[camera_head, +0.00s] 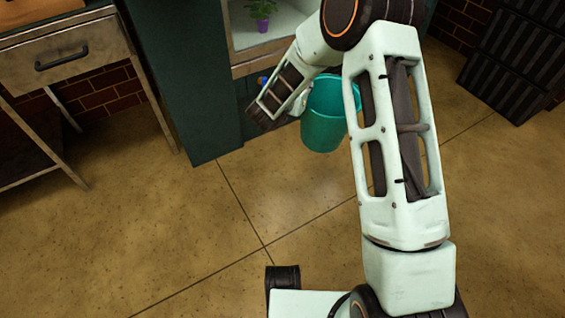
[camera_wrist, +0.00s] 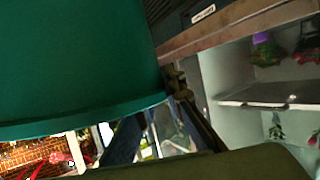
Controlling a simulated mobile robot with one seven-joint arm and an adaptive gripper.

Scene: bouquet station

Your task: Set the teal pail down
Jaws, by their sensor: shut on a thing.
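The teal pail (camera_head: 324,127) is in the middle of the head view, beside the dark green cabinet front, with its opening upward and little tilt. Its contents are mostly hidden. I cannot tell whether its base touches the floor. My gripper (camera_head: 301,99) is at the pail's left side, partly hidden by my wrist, and shut on it. In the wrist view the pail (camera_wrist: 75,60) fills the upper left, and my gripper (camera_wrist: 178,88) shows dark finger parts against its edge.
A green cabinet (camera_head: 180,80) stands left of the pail, next to an open shelf with a purple potted plant (camera_head: 262,10). A wooden workbench with a drawer (camera_head: 60,55) is at far left. Dark crates (camera_head: 515,55) stack at upper right. The tiled floor (camera_head: 200,240) in front is clear.

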